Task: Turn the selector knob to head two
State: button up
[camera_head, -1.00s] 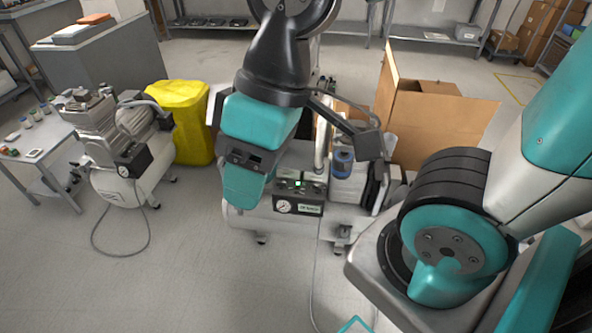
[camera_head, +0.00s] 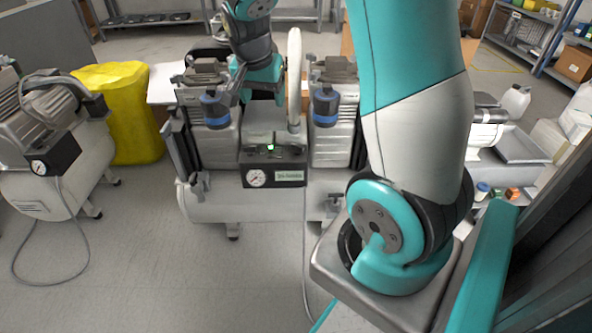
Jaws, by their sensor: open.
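The twin-head compressor (camera_head: 285,205) stands ahead of me, with a white tank below. Its black control panel (camera_head: 273,168) faces me, with a round gauge (camera_head: 256,178) and a pale label (camera_head: 289,176). Small fittings show along the panel's top, but the selector knob and its pointer are too small to make out. My gripper (camera_head: 264,84) is open above and behind the panel, between the two pump heads. Its fingertips are partly hidden and too small to see clearly. It looks apart from the panel, and nothing shows held in it.
The left pump head (camera_head: 213,140) and right pump head (camera_head: 332,140) flank a pale upright hose (camera_head: 294,75). Another compressor (camera_head: 60,150) and a yellow-covered bin (camera_head: 122,110) stand left. My arm blocks the right middle.

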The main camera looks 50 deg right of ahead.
aim_at(297, 146)
jog(key=d+f+m+b, duration=0.1)
jog(key=d+f+b, duration=0.1)
jog(key=d+f, duration=0.2)
jog(key=d+f+m+h+b, duration=0.1)
jog(key=d+f+b, duration=0.2)
jog(key=f, duration=0.7)
jog(key=w+d+f+m+b, duration=0.1)
jog(key=d+f+b, duration=0.2)
jog(key=d+f, duration=0.2)
jog(key=shift+d+f+g+h, duration=0.15)
jog(key=shift+d+f+g, duration=0.05)
jog(key=shift+f, duration=0.5)
jog(key=shift+d+f+g+h, duration=0.15)
jog(key=shift+d+f+g, duration=0.05)
jog(key=shift+f, duration=0.45)
jog(key=c, duration=0.9)
